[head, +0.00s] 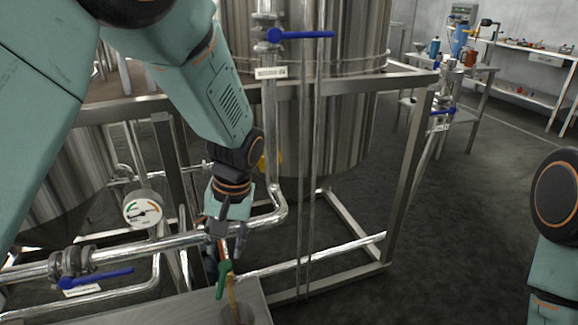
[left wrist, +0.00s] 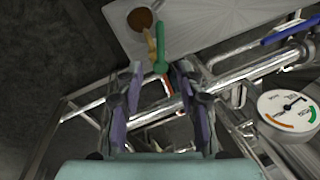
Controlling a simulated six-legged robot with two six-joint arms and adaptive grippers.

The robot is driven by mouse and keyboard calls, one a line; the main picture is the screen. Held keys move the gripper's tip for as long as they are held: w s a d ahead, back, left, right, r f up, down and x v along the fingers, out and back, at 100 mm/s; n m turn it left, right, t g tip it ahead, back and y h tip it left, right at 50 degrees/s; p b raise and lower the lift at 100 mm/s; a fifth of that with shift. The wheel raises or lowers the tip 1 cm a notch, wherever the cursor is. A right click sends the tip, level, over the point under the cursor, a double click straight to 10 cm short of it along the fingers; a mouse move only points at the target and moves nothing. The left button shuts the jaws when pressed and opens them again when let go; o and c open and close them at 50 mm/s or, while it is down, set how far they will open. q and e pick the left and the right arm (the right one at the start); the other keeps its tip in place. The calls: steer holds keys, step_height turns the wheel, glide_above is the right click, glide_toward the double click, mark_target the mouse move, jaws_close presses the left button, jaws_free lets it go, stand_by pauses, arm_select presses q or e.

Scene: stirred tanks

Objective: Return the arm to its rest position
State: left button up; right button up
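My left arm comes in from the left of the head view and reaches down over the pipes. My left gripper (head: 226,255) points down, just above a grey metal surface. In the left wrist view the two fingers of my left gripper (left wrist: 158,70) stand apart with nothing gripped between them. A green handle-like piece (head: 222,279) is just beyond the fingertips; it also shows in the left wrist view (left wrist: 161,48). A yellowish stick (head: 232,291) is beside it. My right arm shows only in part at the right edge; its gripper is out of view.
A pressure gauge (head: 142,209), a steel pipe (head: 180,240) and a blue valve handle (head: 97,277) are close left of the gripper. A steel tank (head: 325,120) and frame post (head: 409,170) stand behind. The floor at centre right is clear.

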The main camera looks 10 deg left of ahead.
arm_select(q)
steer(key=s+f+m+h, duration=0.1)
steer(key=s+f, duration=0.4)
steer(key=f, duration=0.3)
steer(key=s+f+h, duration=0.1)
steer(key=s+f, duration=0.5)
steer(key=f, duration=0.2)
steer(key=s+f, duration=0.3)
steer(key=s, duration=0.6)
steer(key=s+f+m, duration=0.1)
steer(key=s+f, duration=0.2)
steer(key=s, duration=0.6)
steer(key=shift+s+a, duration=0.15)
steer(key=shift+a, duration=0.1)
steer(key=shift+c, duration=0.3)
